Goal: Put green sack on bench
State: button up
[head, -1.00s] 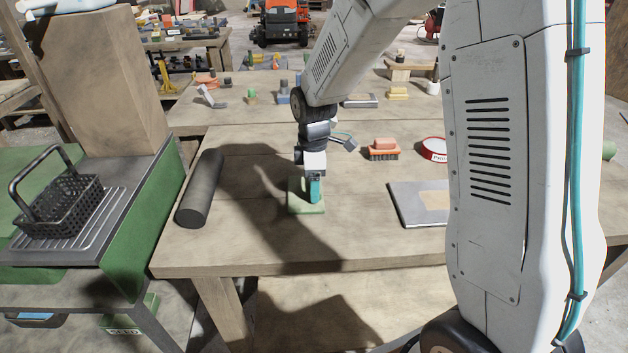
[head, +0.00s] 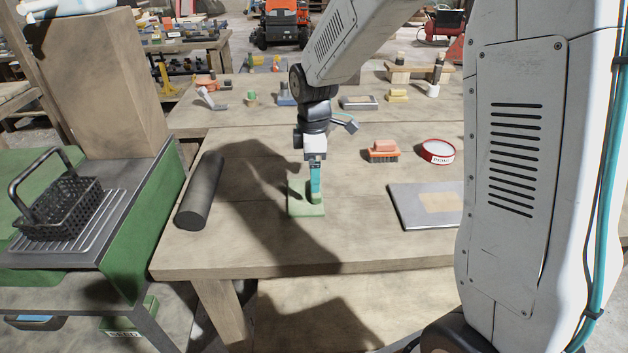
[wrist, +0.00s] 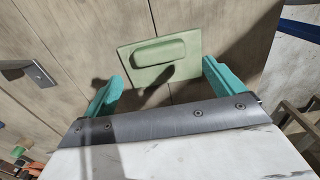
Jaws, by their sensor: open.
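A pale green piece (head: 308,208) lies on the wooden bench (head: 250,255), near its front edge. It looks like a flat plate with a rounded bar on top, more like a hand float than a sack; no clear green sack shows. In the wrist view the green piece (wrist: 160,52) lies flat on the planks. My gripper (head: 315,192) is just above it, pointing down. In the wrist view its teal fingers (wrist: 163,76) are spread wide with nothing between them, and the rounded bar lies beyond them.
A dark cylinder (head: 201,190) lies to the left. A grey board (head: 415,205), an orange brush (head: 383,152) and a red-rimmed tin (head: 437,151) are to the right. A black basket (head: 60,208) stands on the left unit. Bare wood surrounds the green piece.

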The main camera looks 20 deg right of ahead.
notch_tip(320, 180, up, 7)
jog(key=s+d+r+m, duration=0.2)
jog(key=s+r+m, duration=0.45)
jog(key=s, duration=0.75)
jog(key=s+d+m+t, duration=0.1)
jog(key=s+m, duration=0.7)
jog(key=s, duration=0.8)
jog(key=shift+r, duration=0.15)
